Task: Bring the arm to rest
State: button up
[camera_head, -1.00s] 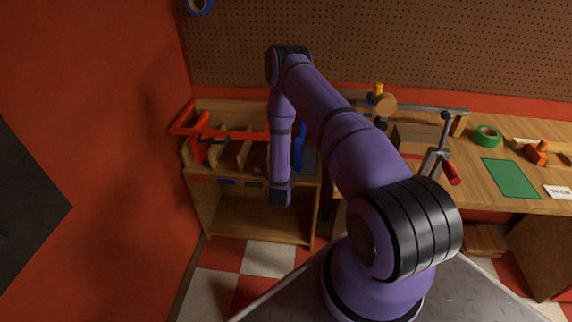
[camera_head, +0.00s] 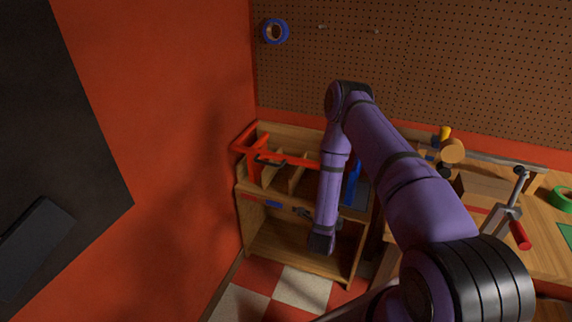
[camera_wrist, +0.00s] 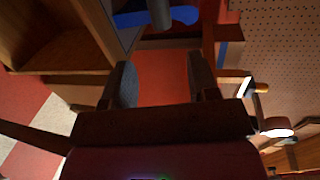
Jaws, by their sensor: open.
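My purple arm (camera_head: 385,150) rises from the lower right and bends down at its elbow. Its lower link hangs in front of the wooden rack, the wrist end (camera_head: 321,242) lowest. In the wrist view my gripper (camera_wrist: 162,78) shows two dark fingers well apart. Nothing is held between them; red wall shows in the gap. In the head view the fingers cannot be made out clearly.
The wooden rack (camera_head: 262,238) with a red-framed tool (camera_head: 247,143) stands close behind my forearm. A workbench at right holds a clamp (camera_head: 510,210), a mallet (camera_head: 452,151) and green tape (camera_head: 563,198). Blue tape (camera_head: 275,31) hangs on the pegboard (camera_head: 400,60). Red wall is left.

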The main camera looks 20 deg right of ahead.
jog(key=w+a+r+n+y, duration=0.1)
jog(key=w+r+n+y, duration=0.15)
jog(key=w+r, duration=0.4)
jog(key=w+a+r+n+y, duration=0.2)
jog(key=w+r+n, duration=0.15)
jog(key=r, duration=0.65)
jog(key=s+a+r+n+y, duration=0.15)
jog(key=a+r+n, duration=0.25)
jog(key=r, duration=0.6)
jog(key=s+a+r+n+y, duration=0.1)
jog(key=a+r+n+y, duration=0.2)
jog(key=r, duration=0.7)
jog(key=s+a+r+n+g+y, duration=0.1)
jog(key=s+a+r+n, duration=0.1)
jog(key=s+r+n, duration=0.35)
jog(key=s+a+r+n+g+y, duration=0.1)
jog(key=s+a+r+n+g, duration=0.15)
jog(key=s+r, duration=0.5)
jog(key=s+r+n+g, duration=0.1)
jog(key=s+r+n, duration=0.1)
jog(key=s, duration=0.9)
jog(key=s+a+r+n+g, duration=0.1)
jog(key=s+r+n, duration=0.2)
jog(key=s, duration=0.8)
jog(key=shift+n, duration=0.6)
